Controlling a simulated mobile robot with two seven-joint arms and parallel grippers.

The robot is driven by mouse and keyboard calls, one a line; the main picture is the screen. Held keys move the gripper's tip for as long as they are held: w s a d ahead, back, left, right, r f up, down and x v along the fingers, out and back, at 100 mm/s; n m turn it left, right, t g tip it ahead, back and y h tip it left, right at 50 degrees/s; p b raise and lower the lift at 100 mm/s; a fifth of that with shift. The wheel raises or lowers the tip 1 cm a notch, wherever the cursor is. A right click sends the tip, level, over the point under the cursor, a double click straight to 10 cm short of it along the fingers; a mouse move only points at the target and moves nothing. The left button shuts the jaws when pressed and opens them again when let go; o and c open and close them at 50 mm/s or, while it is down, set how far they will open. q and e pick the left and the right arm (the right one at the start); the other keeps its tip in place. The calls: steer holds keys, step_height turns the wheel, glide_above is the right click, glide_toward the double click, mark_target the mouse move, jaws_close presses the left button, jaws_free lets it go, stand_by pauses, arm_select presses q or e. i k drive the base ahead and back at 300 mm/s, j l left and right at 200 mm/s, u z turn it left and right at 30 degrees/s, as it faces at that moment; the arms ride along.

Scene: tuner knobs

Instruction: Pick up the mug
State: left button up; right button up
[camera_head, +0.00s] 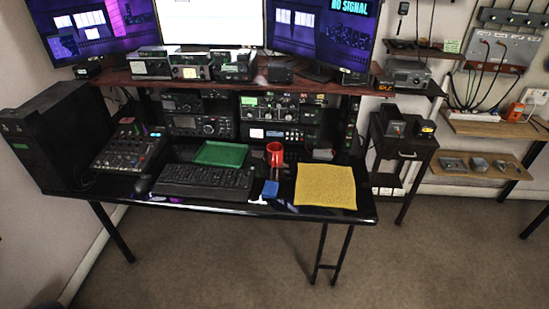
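A red mug (275,154) stands upright on the black desk (225,207), right of the middle. It is behind a small blue item (270,189) and to the right of a green tray or mat (221,154). A yellow cloth or mat (325,186) lies to its right, nearer the desk's front right corner. Neither of my grippers shows in the head view, so nothing is seen touching the mug.
A black keyboard (205,181) lies left of the mug, with a mixer (130,151) beyond it. Radio units (203,126) and a shelf with monitors (320,33) rise behind. A small side table (403,146) stands to the right. Open carpet (220,260) lies in front.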

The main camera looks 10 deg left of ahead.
mark_target(274, 150)
steer(key=i+u, duration=0.1)
steer(key=u, duration=0.25)
steer(key=i+l+u, duration=0.1)
steer(key=u, duration=0.65)
steer(key=i+l+u, duration=0.15)
steer(key=l, duration=0.2)
steer(key=i+l+u, duration=0.2)
steer(key=l, duration=0.15)
steer(key=i+l+u, duration=0.15)
steer(key=l, duration=0.25)
steer(key=i+l, duration=0.15)
steer(key=l, duration=0.2)
steer(key=i+l, duration=0.1)
steer(key=l, duration=0.25)
steer(key=u, duration=0.05)
